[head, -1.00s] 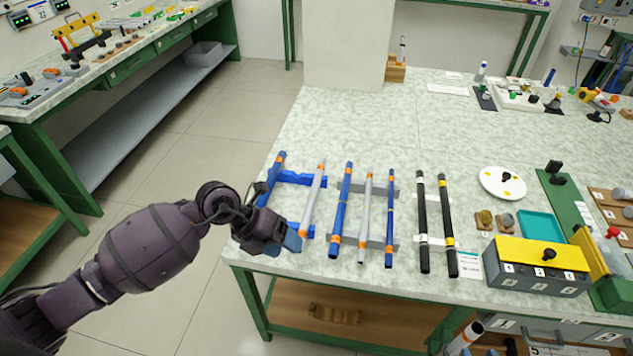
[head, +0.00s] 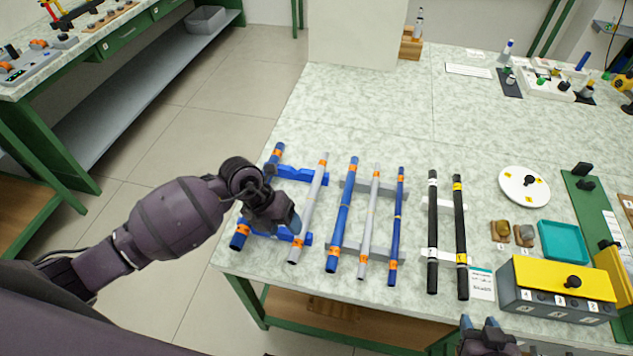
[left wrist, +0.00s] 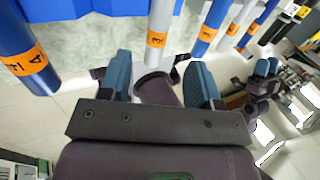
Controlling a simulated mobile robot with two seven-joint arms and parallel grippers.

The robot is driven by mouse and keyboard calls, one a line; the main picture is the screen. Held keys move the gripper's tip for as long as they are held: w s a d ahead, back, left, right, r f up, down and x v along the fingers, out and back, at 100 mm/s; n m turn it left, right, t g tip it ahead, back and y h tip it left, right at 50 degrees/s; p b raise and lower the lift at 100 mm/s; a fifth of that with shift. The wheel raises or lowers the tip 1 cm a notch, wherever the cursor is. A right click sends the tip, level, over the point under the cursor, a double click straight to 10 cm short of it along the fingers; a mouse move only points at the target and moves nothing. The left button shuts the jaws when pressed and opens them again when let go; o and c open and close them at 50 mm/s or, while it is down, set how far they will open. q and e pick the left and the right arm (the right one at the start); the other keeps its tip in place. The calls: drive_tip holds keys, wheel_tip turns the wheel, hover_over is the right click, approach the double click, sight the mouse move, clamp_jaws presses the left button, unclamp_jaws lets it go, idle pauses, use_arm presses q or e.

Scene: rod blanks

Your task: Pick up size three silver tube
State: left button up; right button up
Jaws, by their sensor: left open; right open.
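Two silver tubes with orange end bands lie on the table. The left one (head: 312,200) rests on a blue rack beside a thick blue tube (head: 278,152); the thinner one (head: 370,220) lies between two blue tubes on a grey rack. My left gripper (head: 291,222) is open above the blue rack, close to the left silver tube's near half. In the left wrist view, that tube's banded end (left wrist: 158,40) appears ahead, between the open fingers (left wrist: 162,82); its label figure is not clearly legible. My right gripper (head: 479,323) is open and empty at the table's front edge.
Two black tubes (head: 433,225) lie on a white rack to the right. Beyond are a white disc (head: 524,186), a teal tray (head: 562,241) and a grey box with a yellow lid (head: 560,282). The table behind the racks is clear.

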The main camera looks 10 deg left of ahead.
sight(295, 242)
use_arm(q)
drive_tip(key=shift+x, duration=3.35)
drive_tip(key=shift+s+a, duration=0.15)
drive_tip(key=c, duration=0.8)
